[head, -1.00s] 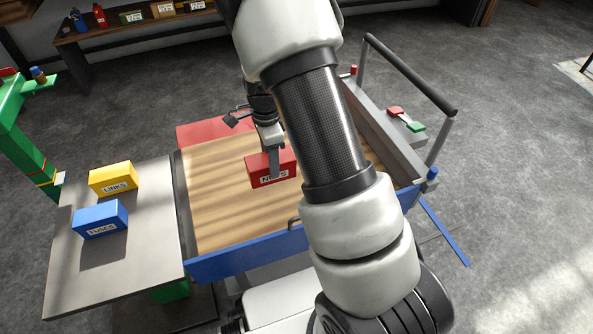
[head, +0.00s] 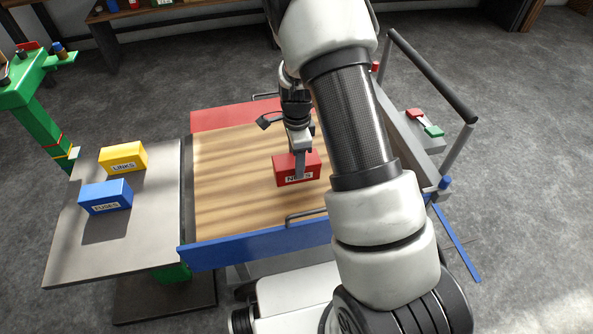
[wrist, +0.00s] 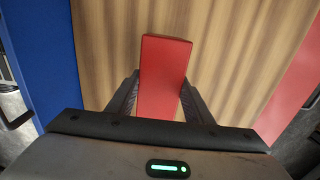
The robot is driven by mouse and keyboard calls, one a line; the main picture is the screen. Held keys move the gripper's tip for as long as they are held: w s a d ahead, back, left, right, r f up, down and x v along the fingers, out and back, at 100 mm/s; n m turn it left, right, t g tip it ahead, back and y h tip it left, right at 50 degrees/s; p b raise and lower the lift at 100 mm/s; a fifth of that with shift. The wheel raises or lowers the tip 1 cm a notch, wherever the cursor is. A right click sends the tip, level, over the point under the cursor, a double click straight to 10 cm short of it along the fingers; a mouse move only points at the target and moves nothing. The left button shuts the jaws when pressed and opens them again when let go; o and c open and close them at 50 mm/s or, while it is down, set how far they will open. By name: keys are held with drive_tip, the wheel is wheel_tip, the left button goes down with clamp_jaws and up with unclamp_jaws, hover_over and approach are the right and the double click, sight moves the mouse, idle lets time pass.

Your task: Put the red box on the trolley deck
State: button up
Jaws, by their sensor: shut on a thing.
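The red box (head: 285,172), with a white label on its front, is at the wooden trolley deck (head: 235,190), right of the deck's middle. My gripper (head: 300,168) is shut on the red box from above, one finger showing across its labelled front. In the wrist view the red box (wrist: 165,75) stands between the two fingers, with the striped wood of the deck (wrist: 225,50) behind it. I cannot tell whether the box's underside touches the deck. My arm hides the right part of the deck in the head view.
A yellow box (head: 123,157) and a blue box (head: 105,196) stand on the grey table (head: 150,215) left of the trolley. The deck has a blue side panel (head: 255,245) in front and a red one (head: 230,117) behind. The deck's left part is clear.

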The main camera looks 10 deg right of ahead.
drive_tip(key=shift+f+b, duration=0.4)
drive_tip(key=shift+f, duration=1.55)
drive_tip(key=shift+f, duration=0.15)
drive_tip(key=o, duration=1.5)
